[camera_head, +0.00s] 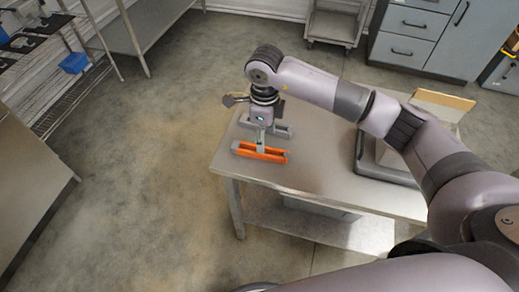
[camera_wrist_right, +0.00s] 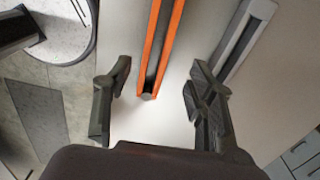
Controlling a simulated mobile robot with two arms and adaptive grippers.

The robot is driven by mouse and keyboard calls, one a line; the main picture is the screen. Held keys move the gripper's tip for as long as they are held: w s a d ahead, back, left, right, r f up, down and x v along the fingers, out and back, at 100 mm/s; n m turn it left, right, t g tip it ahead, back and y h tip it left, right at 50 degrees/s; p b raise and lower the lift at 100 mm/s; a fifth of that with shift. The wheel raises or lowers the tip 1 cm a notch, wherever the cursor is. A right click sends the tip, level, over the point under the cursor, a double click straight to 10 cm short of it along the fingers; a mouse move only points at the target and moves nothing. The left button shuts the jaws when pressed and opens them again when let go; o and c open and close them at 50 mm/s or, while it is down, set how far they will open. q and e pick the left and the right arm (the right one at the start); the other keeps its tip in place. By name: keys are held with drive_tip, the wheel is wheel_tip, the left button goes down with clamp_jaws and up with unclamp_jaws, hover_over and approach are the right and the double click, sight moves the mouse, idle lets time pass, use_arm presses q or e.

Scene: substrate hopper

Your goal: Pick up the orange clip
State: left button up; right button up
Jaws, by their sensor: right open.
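The orange clip (camera_head: 262,154), a long narrow orange piece with a grey middle, lies near the left end of the metal table (camera_head: 310,170). In the right wrist view the orange clip (camera_wrist_right: 173,40) runs from the top edge down to its near end between the fingers. My right gripper (camera_head: 262,143) is above the table close to the clip, pointing down. In the wrist view this gripper (camera_wrist_right: 160,66) is open and empty, its fingers apart on either side of the clip's end. My left gripper is not in view.
A similar grey clip (camera_head: 281,131) lies behind the orange one; in the wrist view this grey clip (camera_wrist_right: 244,35) is beside the right finger. A dark tray (camera_head: 378,172) with a light box stands on the table's right. Open floor lies left of the table.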

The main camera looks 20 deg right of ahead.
drive_tip(key=shift+f, duration=0.3)
drive_tip(key=f, duration=0.2)
drive_tip(key=f+p, duration=0.1)
drive_tip(key=shift+s+a+f, duration=0.2)
drive_tip(key=shift+a+f, duration=0.1)
drive_tip(key=shift+f, duration=0.65)
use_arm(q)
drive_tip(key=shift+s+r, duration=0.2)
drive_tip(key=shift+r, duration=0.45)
use_arm(e)
drive_tip(key=shift+c, duration=0.3)
drive_tip(key=c, duration=1.1)
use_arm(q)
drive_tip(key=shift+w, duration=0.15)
use_arm(e)
drive_tip(key=shift+w+r, duration=0.1)
drive_tip(key=shift+r, duration=0.1)
